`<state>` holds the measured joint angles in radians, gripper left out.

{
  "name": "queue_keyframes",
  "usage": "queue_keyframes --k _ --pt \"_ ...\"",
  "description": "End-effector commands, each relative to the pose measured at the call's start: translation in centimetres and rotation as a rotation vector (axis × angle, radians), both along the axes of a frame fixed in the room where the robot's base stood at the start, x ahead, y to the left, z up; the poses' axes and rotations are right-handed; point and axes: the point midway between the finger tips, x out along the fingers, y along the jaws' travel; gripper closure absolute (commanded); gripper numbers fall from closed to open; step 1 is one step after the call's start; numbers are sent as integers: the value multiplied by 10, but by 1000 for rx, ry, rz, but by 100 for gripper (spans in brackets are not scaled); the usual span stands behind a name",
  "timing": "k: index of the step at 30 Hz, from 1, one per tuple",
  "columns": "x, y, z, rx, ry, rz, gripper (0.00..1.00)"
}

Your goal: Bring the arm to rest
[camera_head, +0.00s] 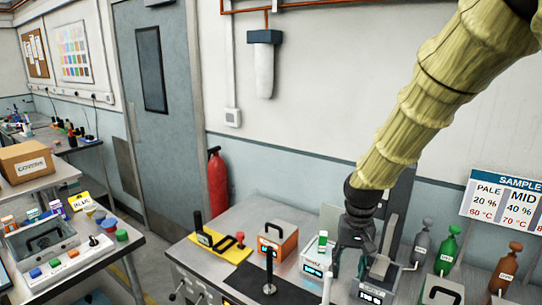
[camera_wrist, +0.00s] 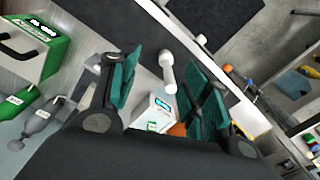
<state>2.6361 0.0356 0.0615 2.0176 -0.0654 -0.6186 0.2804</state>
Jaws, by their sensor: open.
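My arm in its yellowish cover (camera_head: 425,95) reaches down from the upper right in the head view. My gripper (camera_head: 345,278) hangs over the bench at its lower end, pointing down. In the wrist view my gripper (camera_wrist: 162,88) shows two green-padded fingers spread apart. No held object can be made out between them. A white rod-like thing (camera_wrist: 167,70) and a small white device with a blue display (camera_wrist: 158,112) appear in the gap, seemingly beyond the fingers.
A sample sign (camera_head: 503,200) stands behind. A red extinguisher (camera_head: 217,182) is by the door.

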Motion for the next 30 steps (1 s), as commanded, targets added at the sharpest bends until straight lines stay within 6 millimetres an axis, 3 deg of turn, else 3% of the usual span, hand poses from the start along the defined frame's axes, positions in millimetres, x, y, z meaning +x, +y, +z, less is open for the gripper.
queue_keyframes --k 8,14,21,30 --pt "-16 0 -65 11 7 16 52" --pt "-44 -1 -140 21 10 33 52" --pt "-95 -5 -227 27 9 56 52" --pt "-175 -12 -313 24 8 84 52"
